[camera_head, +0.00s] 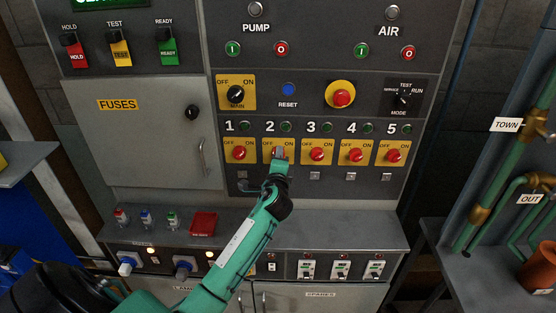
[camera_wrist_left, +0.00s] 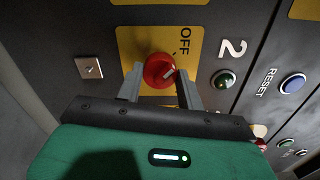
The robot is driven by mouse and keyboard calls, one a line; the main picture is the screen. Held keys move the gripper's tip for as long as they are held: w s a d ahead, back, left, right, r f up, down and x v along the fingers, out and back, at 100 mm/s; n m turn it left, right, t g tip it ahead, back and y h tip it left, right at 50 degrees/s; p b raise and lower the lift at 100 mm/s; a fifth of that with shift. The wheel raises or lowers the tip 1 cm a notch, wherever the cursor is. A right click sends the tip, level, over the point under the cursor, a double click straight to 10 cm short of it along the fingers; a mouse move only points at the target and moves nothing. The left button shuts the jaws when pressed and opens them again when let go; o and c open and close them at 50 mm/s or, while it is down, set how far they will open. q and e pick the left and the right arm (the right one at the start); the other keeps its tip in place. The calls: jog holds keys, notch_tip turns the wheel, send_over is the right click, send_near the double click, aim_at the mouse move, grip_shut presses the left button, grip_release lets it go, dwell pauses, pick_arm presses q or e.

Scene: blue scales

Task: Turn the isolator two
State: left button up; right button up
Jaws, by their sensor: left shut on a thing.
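Isolator two is a red round knob on a yellow plate (camera_head: 267,159) marked OFF and ON, under the number 2 in a row of similar isolators. My left gripper (camera_head: 278,153) reaches up to it and hides part of the knob. In the left wrist view the red knob (camera_wrist_left: 157,66) sits between the two grey fingers (camera_wrist_left: 158,88), which are shut on it. My right gripper is not in view.
Isolators one (camera_head: 239,153) and three (camera_head: 317,154) flank it closely. Green lamps (camera_head: 285,127) sit above the row, and the blue reset button (camera_head: 288,89) is higher. A grey ledge (camera_head: 350,232) juts out below. The fuses door (camera_head: 150,145) is closed at left.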

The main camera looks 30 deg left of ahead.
pick_arm(q)
jog(key=o, duration=1)
jog(key=b+v, duration=0.3)
jog(key=v, duration=1)
jog(key=shift+s+d, duration=0.15)
jog(key=shift+s, duration=0.25)
